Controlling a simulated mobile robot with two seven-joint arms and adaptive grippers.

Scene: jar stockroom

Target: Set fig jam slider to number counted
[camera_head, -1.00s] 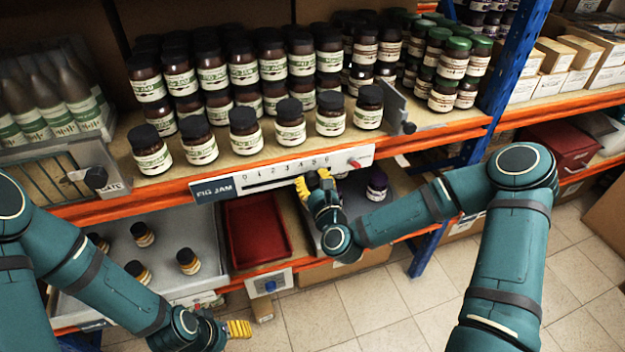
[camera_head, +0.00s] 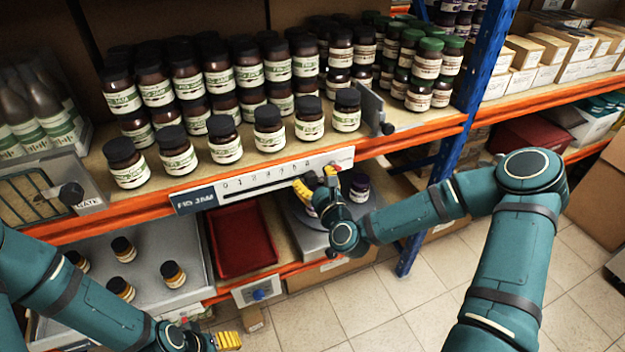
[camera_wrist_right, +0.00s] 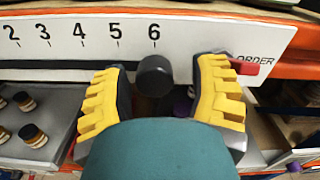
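The fig jam slider panel (camera_head: 262,180) is a pale strip on the orange shelf edge, with a FIG JAM label (camera_head: 194,200), a dark slot and printed numbers up to 6. Its dark round knob (camera_wrist_right: 154,76) stands below the 6 in the right wrist view. My right gripper (camera_head: 317,188) is open there, its yellow fingers on either side of the knob, with gaps showing. Dark-lidded jars with green-and-white labels (camera_head: 223,140) stand on the shelf above, several in the front row and more stacked behind. My left gripper (camera_head: 228,341) is low at the bottom, its opening unclear.
A red part marked ORDER (camera_wrist_right: 245,68) sits right of the 6. Below the shelf are a grey tray (camera_head: 150,262) with several small jars, a red tray (camera_head: 242,240), and a purple-lidded jar (camera_head: 360,187). A blue post (camera_head: 470,100) stands to the right.

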